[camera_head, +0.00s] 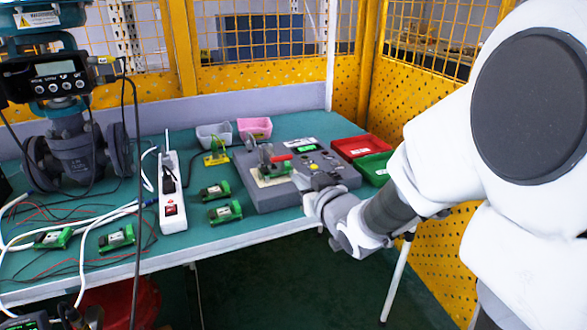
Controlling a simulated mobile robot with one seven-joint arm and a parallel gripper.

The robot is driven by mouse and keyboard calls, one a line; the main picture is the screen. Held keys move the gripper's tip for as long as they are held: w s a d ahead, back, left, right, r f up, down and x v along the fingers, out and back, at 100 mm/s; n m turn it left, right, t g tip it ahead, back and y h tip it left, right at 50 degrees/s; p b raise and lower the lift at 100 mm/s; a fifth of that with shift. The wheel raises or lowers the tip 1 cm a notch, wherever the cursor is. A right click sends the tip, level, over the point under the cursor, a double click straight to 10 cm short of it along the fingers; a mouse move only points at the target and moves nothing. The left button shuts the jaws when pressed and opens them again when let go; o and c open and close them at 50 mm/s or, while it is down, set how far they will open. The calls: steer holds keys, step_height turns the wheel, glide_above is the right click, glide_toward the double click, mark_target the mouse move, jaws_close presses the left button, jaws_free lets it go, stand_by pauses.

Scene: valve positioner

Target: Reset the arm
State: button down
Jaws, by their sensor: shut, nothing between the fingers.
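My arm (430,170) is white and grey and reaches in from the right side of the view, bent down toward the table. I cannot tell whether the gripper touches the box.
Several green modules (225,212) lie left of the box on the green table (245,228). A white power strip (172,195), loose cables and a valve positioner (62,80) fill the left. Red (362,146) and green bins (374,170) stand at right. Yellow mesh fencing (240,74) closes the back.

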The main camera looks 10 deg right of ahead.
steer(key=s+d+r+m+g+h, duration=0.25)
steer(key=s+d+g+h, duration=0.3)
steer(key=s, duration=0.55)
steer(key=s+g+y+p, duration=0.1)
steer(key=s+g, duration=0.3)
steer(key=s, duration=1.3)
step_height(320, 180, up, 21)
steer(key=p, duration=2.1)
steer(key=shift+w+a+m, duration=0.15)
steer(key=shift+w+m, duration=0.2)
steer(key=shift+m, duration=0.1)
